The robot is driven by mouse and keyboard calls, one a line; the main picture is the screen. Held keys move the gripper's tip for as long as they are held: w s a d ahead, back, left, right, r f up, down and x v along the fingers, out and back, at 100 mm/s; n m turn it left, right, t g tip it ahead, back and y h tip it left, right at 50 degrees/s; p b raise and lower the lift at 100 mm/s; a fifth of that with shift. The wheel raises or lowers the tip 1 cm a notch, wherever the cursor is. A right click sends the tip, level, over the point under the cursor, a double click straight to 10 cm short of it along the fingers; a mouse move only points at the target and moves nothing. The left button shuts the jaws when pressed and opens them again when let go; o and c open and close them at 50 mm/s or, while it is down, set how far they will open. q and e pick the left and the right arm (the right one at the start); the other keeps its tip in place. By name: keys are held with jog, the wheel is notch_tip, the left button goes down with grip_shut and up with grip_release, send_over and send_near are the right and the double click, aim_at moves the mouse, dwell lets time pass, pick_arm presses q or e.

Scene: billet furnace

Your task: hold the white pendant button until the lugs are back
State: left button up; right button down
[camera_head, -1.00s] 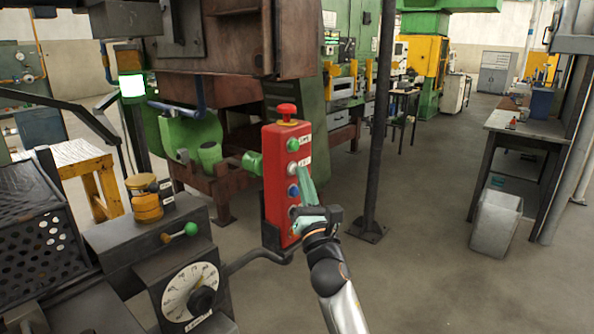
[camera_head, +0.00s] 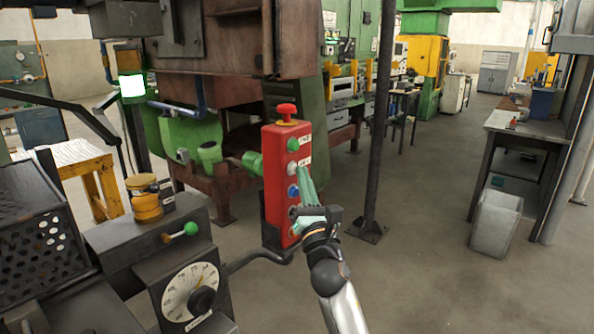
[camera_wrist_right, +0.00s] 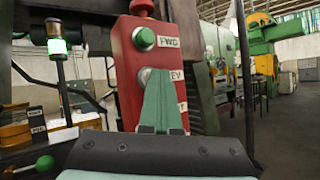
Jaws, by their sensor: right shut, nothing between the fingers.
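The red pendant (camera_head: 278,196) stands upright, with a red mushroom button on top and a column of buttons down its face. The white pendant button (camera_head: 292,170) is second in the column, below the green one; it also shows in the right wrist view (camera_wrist_right: 142,76), partly hidden by my fingers. My right gripper (camera_head: 302,174) is shut and empty, its teal fingertips at the white button. In the right wrist view its tips (camera_wrist_right: 163,72) overlap the button's right side; I cannot tell how far it is pressed. I cannot make out the lugs. My left gripper is not in view.
A control box with a white dial (camera_head: 190,291) and a green-knobbed lever (camera_head: 190,229) stands left of the pendant. A dark perforated box (camera_head: 40,243) is at far left. A dark post (camera_head: 378,120) rises behind my right arm. Open floor lies to the right.

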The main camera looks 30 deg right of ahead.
jog(key=shift+s, duration=0.15)
dwell(0.4)
jog(key=shift+s+d+p, duration=0.35)
jog(key=shift+s+p, duration=0.1)
jog(key=shift+s, duration=0.25)
jog(key=s, duration=0.1)
jog(key=s+d+p, duration=0.1)
jog(key=s, duration=0.1)
jog(key=s+d, duration=0.1)
jog(key=shift+s+p, duration=0.3)
jog(key=shift+s, duration=0.05)
dwell(0.3)
